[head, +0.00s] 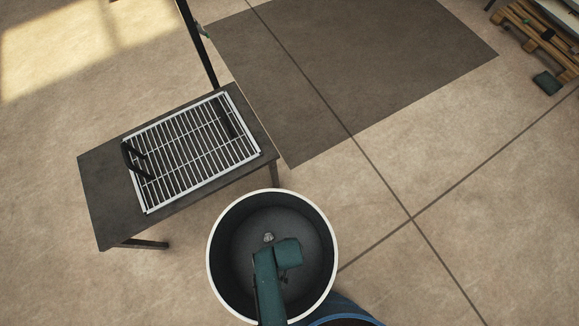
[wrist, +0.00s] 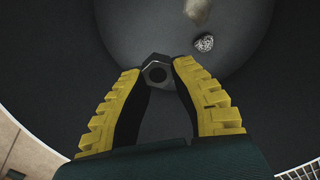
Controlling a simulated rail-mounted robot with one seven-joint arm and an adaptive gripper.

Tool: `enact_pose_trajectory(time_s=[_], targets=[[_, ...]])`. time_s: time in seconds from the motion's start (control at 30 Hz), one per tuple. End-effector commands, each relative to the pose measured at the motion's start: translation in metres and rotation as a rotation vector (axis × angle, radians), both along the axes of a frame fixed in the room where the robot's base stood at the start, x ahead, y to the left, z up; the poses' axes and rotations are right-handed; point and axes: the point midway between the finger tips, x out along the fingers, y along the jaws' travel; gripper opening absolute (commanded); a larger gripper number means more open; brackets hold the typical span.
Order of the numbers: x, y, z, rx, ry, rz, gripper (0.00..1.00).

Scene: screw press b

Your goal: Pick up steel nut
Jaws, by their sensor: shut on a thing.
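The steel nut (wrist: 155,71), a dark hexagonal ring with a round hole, sits between the tips of my gripper (wrist: 158,77) in the wrist view. The two yellow-ribbed fingers are shut on it from both sides. Behind it is the dark inside of a round drum (head: 211,254) with a white rim. In the head view my teal arm reaches over the drum and hides the fingers. A small grey thing (head: 268,237) shows just beyond the arm; I cannot tell whether it is the nut.
A rough grey lump (wrist: 205,43) and a blurred beige piece (wrist: 198,11) lie on the drum's floor. A dark table (head: 101,190) with a wire-rack tray (head: 148,211) stands up-left of the drum. A blue rim (head: 345,318) is close at the lower right.

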Motion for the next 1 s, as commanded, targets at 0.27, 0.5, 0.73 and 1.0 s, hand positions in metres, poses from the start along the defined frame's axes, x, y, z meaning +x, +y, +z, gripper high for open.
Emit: enact_pose_trajectory(time_s=[0.27, 0.5, 0.73, 1.0], targets=[[0.0, 0.0, 0.041, 0.0, 0.0, 0.0, 0.0], [0.0, 0.0, 0.069, 0.0, 0.0, 0.0, 0.0], [0.0, 0.0, 0.088, 0.0, 0.0, 0.0, 0.0], [0.0, 0.0, 0.087, 0.0, 0.0, 0.0, 0.0]])
